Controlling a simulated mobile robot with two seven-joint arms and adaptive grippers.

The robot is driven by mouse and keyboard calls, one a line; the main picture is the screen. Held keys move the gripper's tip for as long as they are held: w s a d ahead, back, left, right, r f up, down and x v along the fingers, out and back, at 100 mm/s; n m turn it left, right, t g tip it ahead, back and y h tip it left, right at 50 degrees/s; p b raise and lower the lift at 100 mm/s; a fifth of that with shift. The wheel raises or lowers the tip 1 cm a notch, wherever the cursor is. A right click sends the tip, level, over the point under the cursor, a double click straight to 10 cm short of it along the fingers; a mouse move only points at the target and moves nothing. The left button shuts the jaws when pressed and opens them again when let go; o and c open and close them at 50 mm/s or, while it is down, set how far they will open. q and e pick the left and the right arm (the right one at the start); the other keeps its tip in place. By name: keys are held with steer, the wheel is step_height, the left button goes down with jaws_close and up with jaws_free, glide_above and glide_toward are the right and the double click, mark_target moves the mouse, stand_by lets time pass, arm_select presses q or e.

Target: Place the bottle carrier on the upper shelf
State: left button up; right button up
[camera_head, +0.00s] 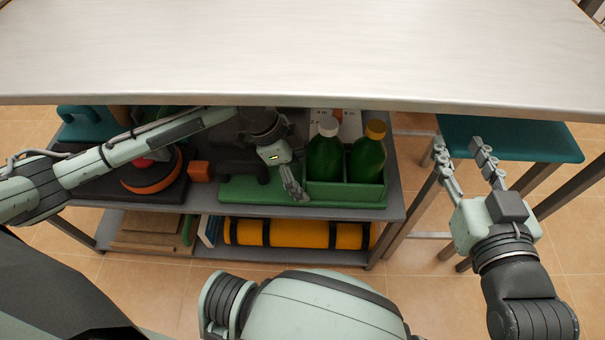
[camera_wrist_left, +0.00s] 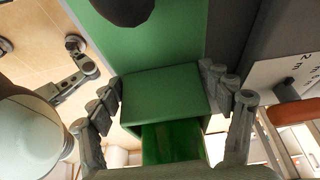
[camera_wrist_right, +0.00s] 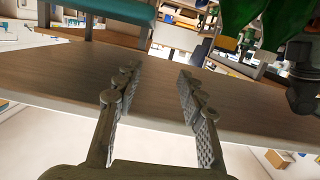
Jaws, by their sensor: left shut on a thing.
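The bottle carrier (camera_head: 345,194) is a green open box with two green bottles standing in it, one with a white cap (camera_head: 328,127) and one with a yellow cap (camera_head: 376,129). It is at the right part of the grey upper shelf (camera_head: 396,205), under the worktop. My left gripper (camera_head: 296,190) is at the carrier's left end, shut on it. In the left wrist view its fingers lie on both sides of the carrier (camera_wrist_left: 163,92). My right gripper (camera_head: 463,160) is open and empty, right of the shelf. The bottles also show in the right wrist view (camera_wrist_right: 238,20).
A pale worktop (camera_head: 300,50) overhangs the shelf. A green flat surface (camera_head: 240,190) lies left of the carrier. An orange and black round thing (camera_head: 150,178) and an orange block (camera_head: 198,172) stand further left. A yellow roll (camera_head: 290,233) lies below. A teal stool (camera_head: 520,137) stands right.

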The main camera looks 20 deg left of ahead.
arm_select(q)
steer(key=o, duration=1.7)
